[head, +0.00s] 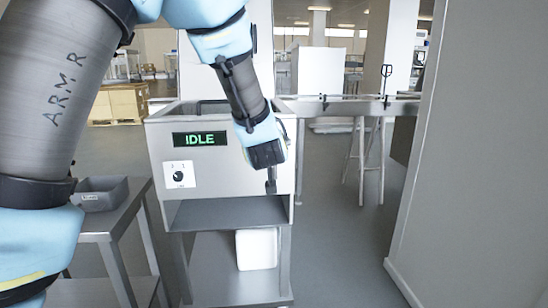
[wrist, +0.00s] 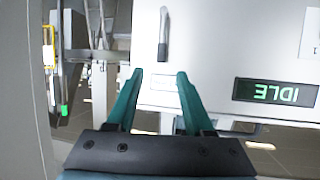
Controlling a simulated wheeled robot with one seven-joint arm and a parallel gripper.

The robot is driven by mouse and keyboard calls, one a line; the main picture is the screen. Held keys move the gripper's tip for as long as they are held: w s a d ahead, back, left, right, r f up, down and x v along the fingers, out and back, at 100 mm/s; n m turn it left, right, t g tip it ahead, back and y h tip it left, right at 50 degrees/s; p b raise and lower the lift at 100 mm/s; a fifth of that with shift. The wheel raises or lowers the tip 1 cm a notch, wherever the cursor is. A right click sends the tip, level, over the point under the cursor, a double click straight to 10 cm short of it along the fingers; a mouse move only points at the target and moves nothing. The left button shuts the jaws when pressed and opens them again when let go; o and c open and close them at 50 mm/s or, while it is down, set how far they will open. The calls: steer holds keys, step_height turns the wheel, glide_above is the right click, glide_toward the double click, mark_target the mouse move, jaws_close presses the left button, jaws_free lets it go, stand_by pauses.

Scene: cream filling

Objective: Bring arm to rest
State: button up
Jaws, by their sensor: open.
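My arm reaches in from the upper left of the head view and bends down over the front of a steel machine (head: 235,170). My gripper (head: 267,155) hangs before the machine's right front. In the wrist view, its two teal fingers (wrist: 160,75) are spread apart with nothing between them. A short dark lever (head: 271,182) on the machine front shows just below my gripper. It also shows beyond the fingertips in the upside-down wrist view (wrist: 163,35), apart from them. The machine's display (head: 200,139) reads IDLE in green.
A knob (head: 178,176) sits below the display. A white container (head: 257,249) stands on the machine's lower shelf. A grey bin (head: 100,193) rests on a side table at left. A grey wall panel (head: 465,150) bounds the right; open floor lies before it.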

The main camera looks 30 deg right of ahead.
steer(key=shift+s+a, duration=0.1)
stand_by(0.5)
steer(key=w+a+f+n+g+y+p, duration=0.1)
steer(key=w+a+f+g+y, duration=0.1)
steer(key=a, duration=1)
steer(key=w+a+f+n+g+y+p, duration=0.1)
steer(key=w+a+n+g+y+p, duration=0.1)
steer(key=a, duration=1)
steer(key=s+a+n+g+y, duration=0.1)
steer(key=s+a, duration=0.3)
steer(key=a, duration=0.3)
steer(key=s+a+f+n+g+y+p, duration=0.1)
steer(key=s+a+g, duration=0.1)
steer(key=s+a, duration=0.2)
steer(key=s+a+n+g+y, duration=0.1)
steer(key=s+a, duration=0.3)
steer(key=a, duration=0.6)
steer(key=shift+s+a+f+g+y, duration=0.25)
steer(key=shift+s+f+g+y, duration=0.05)
steer(key=shift+g, duration=0.3)
